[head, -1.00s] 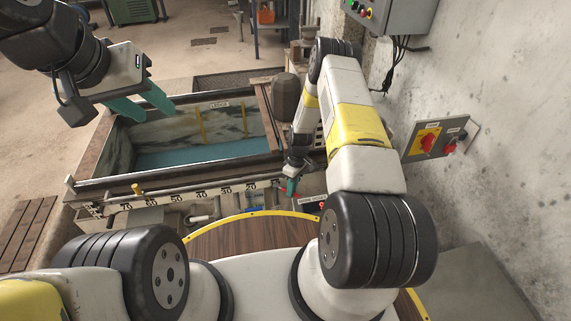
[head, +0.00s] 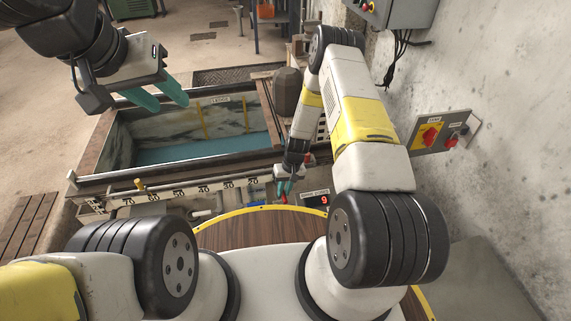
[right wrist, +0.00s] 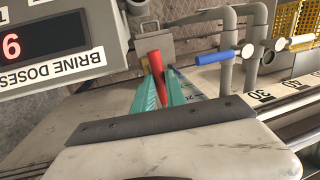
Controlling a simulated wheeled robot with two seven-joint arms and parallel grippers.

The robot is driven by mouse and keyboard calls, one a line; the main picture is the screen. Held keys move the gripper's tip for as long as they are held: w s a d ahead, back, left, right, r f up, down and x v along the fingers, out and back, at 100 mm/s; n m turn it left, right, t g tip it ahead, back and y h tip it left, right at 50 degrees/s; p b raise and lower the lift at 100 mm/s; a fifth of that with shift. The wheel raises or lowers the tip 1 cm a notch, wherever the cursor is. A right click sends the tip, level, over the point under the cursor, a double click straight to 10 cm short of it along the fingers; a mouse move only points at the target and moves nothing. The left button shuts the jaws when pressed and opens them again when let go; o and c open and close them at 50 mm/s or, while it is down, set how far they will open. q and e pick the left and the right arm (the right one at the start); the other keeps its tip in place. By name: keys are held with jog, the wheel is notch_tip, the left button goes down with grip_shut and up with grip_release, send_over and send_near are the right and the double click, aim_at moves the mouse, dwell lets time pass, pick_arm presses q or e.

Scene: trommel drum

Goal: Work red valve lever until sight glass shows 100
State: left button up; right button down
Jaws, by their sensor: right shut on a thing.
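The red valve lever (right wrist: 159,72) stands between the teal fingers of my right gripper (right wrist: 160,92) in the right wrist view, and the fingers are shut on it. In the head view my right gripper (head: 285,188) is at the front right of the vat, with little of the lever showing. A numbered scale strip (head: 185,194) runs along the vat's front; some figures near its right end are hidden. I cannot make out a sight-glass level or pointer. My left gripper (head: 160,97) is open and empty above the vat's left side.
A red digital display (head: 324,199) marked BRINE DOSES reads 9; it also shows upside down in the right wrist view (right wrist: 32,46). A blue-handled pipe (right wrist: 214,57) stands near the lever. The vat (head: 190,150) holds bluish liquid. A switch panel (head: 440,133) is on the right wall.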

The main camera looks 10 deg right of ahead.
jog(key=shift+a+m, duration=0.3)
jog(key=shift+m, duration=0.1)
jog(key=c, duration=1.4)
grip_release()
jog(key=shift+o, duration=0.2)
notch_tip(320, 180, up, 8)
jog(key=d, duration=0.1)
jog(key=shift+d+f, duration=0.15)
jog(key=shift+d, duration=0.1)
